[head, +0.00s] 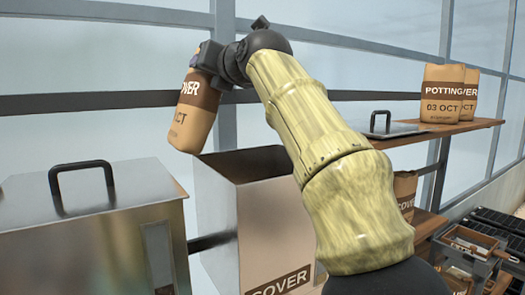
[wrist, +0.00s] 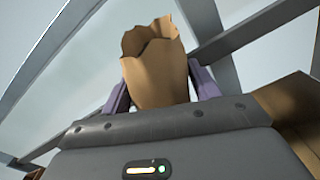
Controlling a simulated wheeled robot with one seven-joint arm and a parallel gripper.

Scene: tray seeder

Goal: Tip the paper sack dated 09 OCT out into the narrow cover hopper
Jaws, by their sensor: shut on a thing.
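My gripper (head: 207,62) is shut on a brown paper sack (head: 196,112) with a dark band reading "OVER" and the word "OCT" below. The day number is hidden. The sack hangs slightly tilted in the air, its lower end to the left. In the wrist view the sack (wrist: 155,75) stands between the purple fingers (wrist: 157,88), its ragged mouth open; its contents do not show. The narrow hopper (head: 218,205), labelled "COVER", is open at the top. The sack is above and left of its opening, apart from it.
A wider metal hopper (head: 100,240) with a closed, handled lid (head: 83,190) stands at left. A handled metal lid (head: 390,131) lies on the wooden shelf (head: 440,130) near a "POTTING 03 OCT" sack (head: 441,95) and another sack (head: 470,90). A further sack (head: 404,190) stands below.

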